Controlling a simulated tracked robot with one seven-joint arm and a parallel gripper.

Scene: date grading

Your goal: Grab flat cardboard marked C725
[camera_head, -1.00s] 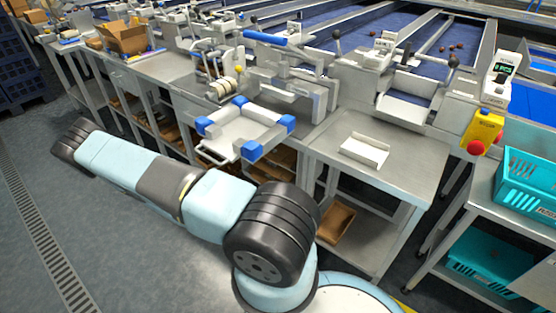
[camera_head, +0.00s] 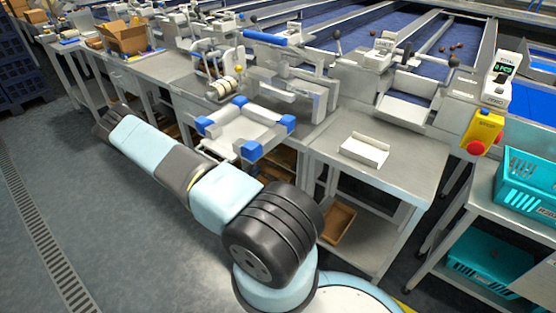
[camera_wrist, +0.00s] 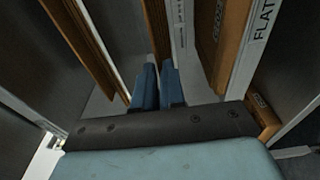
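In the wrist view, my gripper (camera_wrist: 158,88) shows as two blue fingers close together, with a narrow dark gap between them. I cannot tell whether anything is in the gap. A brown flat cardboard (camera_wrist: 155,35) stands upright just beyond the fingertips. Another brown cardboard (camera_wrist: 85,45) leans at the left, and more brown cardboard (camera_wrist: 225,45) stands at the right. A white label strip (camera_wrist: 262,25) at the right reads "FLAT". A second strip (camera_wrist: 178,30) carries text too small to read. I see no legible C725. In the head view my gripper is hidden by the bench.
Grey uprights flank the cardboard closely in the wrist view. In the head view, a steel bench (camera_head: 410,180) with lower shelves runs along my arm. An open carton (camera_head: 122,38) stands on its far end. A teal crate (camera_head: 530,178) is at the right. The floor at left is clear.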

